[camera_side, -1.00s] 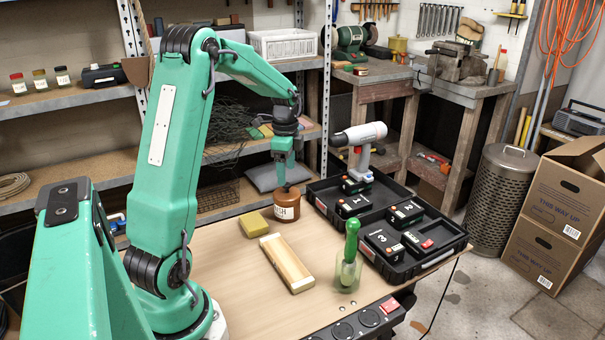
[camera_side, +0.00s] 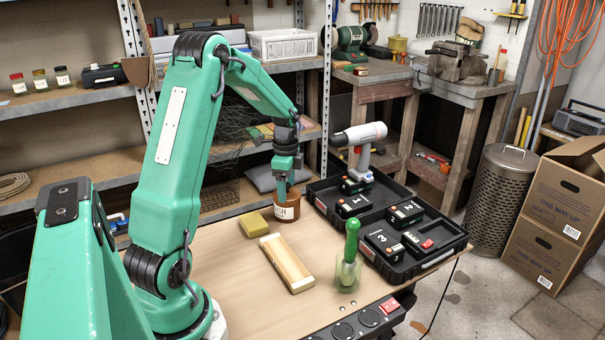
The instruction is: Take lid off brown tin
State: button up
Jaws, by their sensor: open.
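The brown tin (camera_side: 288,211) with a white label stands upright at the far edge of the workbench, left of the black tray. My gripper (camera_side: 282,198) points straight down at the tin, its fingers open. The fingers overlap the tin's top in this view, so I cannot tell whether they touch it. They partly hide the lid (camera_side: 294,192), and the lid's exact seat is too small to make out.
A black tray (camera_side: 445,254) with numbered battery packs and a white drill (camera_side: 360,136) stands close to the tin's right. A yellow sponge (camera_side: 254,225), a wooden block (camera_side: 286,263) and a glass with a green-handled tool (camera_side: 350,255) are nearer. Bare tabletop lies between them.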

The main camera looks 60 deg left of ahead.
aim_at(288, 185)
jog(key=shift+c, duration=0.2)
jog(key=c, duration=1.1)
jog(key=shift+c, duration=0.5)
jog(key=shift+f, duration=0.1)
jog(key=shift+r, duration=0.3)
grip_shut()
jog(key=r, duration=0.4)
jog(key=shift+w+d, duration=0.1)
jog(key=shift+d, duration=0.2)
jog(key=w+d+r, duration=0.1)
jog(key=d+r, duration=0.5)
jog(key=d, duration=0.5)
jog(key=shift+r, duration=0.35)
